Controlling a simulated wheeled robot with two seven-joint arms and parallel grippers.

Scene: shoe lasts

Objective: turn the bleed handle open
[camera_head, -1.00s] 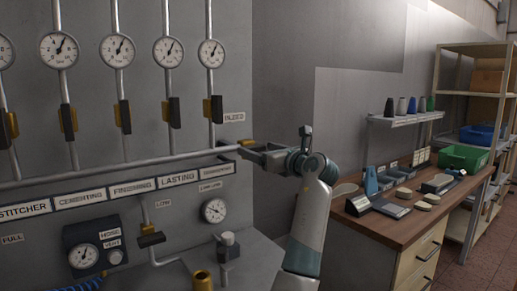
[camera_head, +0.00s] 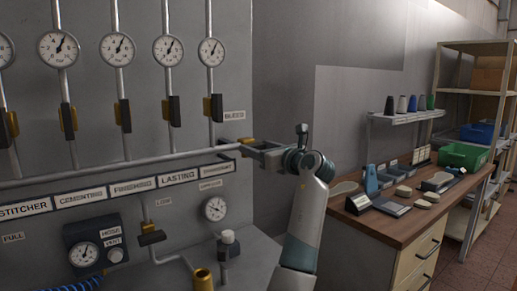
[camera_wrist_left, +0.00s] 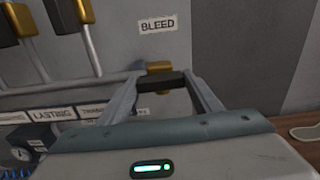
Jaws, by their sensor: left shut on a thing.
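The bleed handle is a dark bar (camera_wrist_left: 165,82) on a yellow valve body (camera_wrist_left: 158,66), below the BLEED label (camera_wrist_left: 155,24) in the left wrist view. My left gripper (camera_wrist_left: 166,92) has one finger on each side of the dark bar and is shut on it. In the head view the left gripper (camera_head: 258,150) is at the right end of the horizontal pipe, by the yellow valve body (camera_head: 246,140). The fingers largely hide the handle there. My right gripper is not in view.
A row of gauges (camera_head: 168,50) and black-handled yellow valves (camera_head: 170,110) lines the panel at left. A lower knob (camera_head: 228,238) and a brass fitting (camera_head: 203,279) stand below. A wooden workbench (camera_head: 400,225) with tools stands at right.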

